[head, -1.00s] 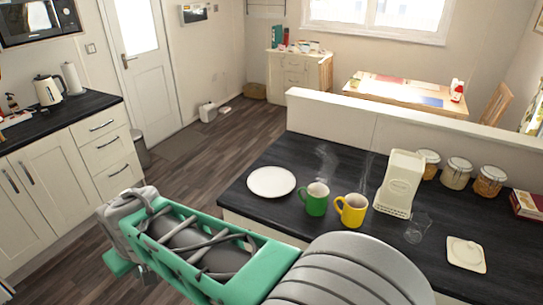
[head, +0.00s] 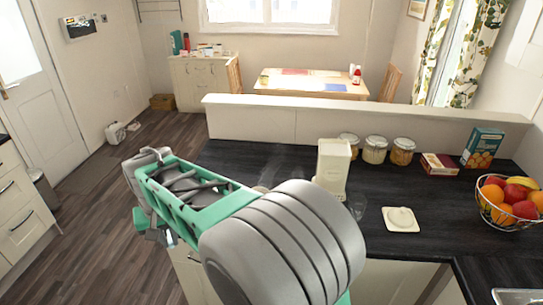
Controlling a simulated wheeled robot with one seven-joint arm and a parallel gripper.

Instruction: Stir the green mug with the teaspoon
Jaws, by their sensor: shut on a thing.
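The green mug is not visible now; my own arm covers the part of the dark worktop (head: 440,205) where it stood. Faint steam shows just above the arm there. The yellow mug and white plate are also hidden behind the arm. I cannot make out the teaspoon in the head view.
A tall off-white container (head: 333,168) stands beside a clear glass (head: 357,205). Several lidded jars (head: 374,149) line the low wall (head: 350,118). A white square dish (head: 401,226), boxes (head: 482,147) and a fruit bowl (head: 510,214) stand right. Floor is open at left.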

